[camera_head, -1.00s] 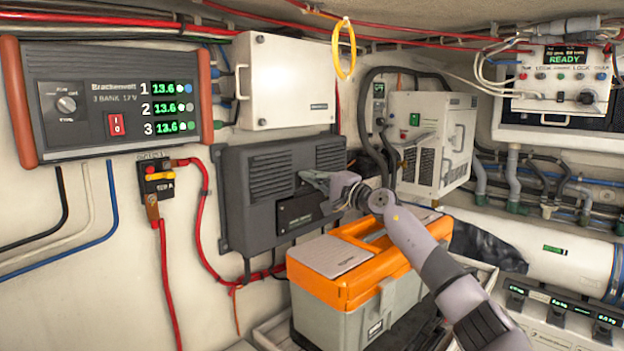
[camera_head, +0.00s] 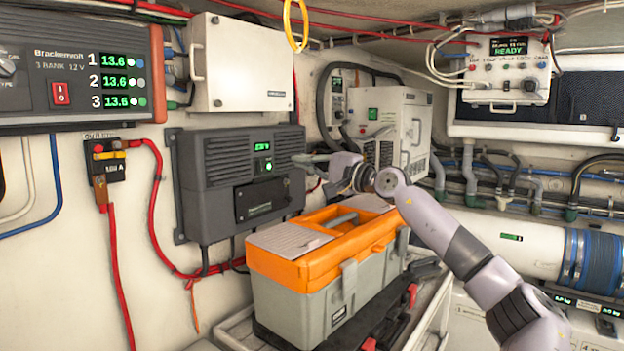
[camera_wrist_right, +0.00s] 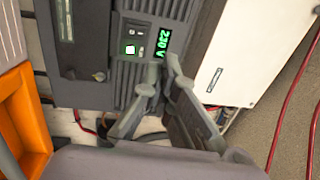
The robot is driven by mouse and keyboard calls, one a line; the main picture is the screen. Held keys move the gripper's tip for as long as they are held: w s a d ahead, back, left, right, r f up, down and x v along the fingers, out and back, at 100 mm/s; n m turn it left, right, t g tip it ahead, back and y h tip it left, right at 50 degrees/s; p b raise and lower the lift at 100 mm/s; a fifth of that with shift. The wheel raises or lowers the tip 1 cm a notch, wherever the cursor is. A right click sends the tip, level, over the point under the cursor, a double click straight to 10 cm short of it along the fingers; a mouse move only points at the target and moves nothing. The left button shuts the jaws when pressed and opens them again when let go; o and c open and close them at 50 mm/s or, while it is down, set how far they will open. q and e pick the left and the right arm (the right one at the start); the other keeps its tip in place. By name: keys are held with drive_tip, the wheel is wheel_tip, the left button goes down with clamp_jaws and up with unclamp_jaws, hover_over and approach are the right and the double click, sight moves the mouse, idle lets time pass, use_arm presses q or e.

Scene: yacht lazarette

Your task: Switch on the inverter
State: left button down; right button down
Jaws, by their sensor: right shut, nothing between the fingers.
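The inverter (camera_head: 225,172) is a dark grey ribbed box on the wall, left of centre in the head view. Its small display (camera_head: 262,146) glows green, and a green-lit switch (camera_head: 268,164) sits just below it. In the right wrist view the display (camera_wrist_right: 164,41) reads 230 V and the green switch (camera_wrist_right: 131,49) is lit beside it. My right gripper (camera_head: 302,158) is shut and empty, just right of the inverter's front. In the wrist view the shut fingertips (camera_wrist_right: 166,66) are close to the display; I cannot tell if they touch the housing.
A grey toolbox with an orange lid (camera_head: 310,250) stands below the inverter, under my right forearm. A white box (camera_head: 238,62) hangs above. A battery charger (camera_head: 80,80) and a red-cabled switch (camera_head: 106,160) are to the left. A white cabinet unit (camera_head: 405,120) stands behind the gripper.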

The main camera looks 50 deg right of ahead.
use_arm(q)
drive_tip(key=shift+w+f+b, duration=0.2)
drive_tip(key=shift+f+b, duration=0.35)
drive_tip(key=shift+f, duration=0.4)
use_arm(e)
drive_tip(key=shift+s+r, duration=0.25)
drive_tip(key=shift+s, duration=0.85)
drive_tip(key=shift+r, duration=0.1)
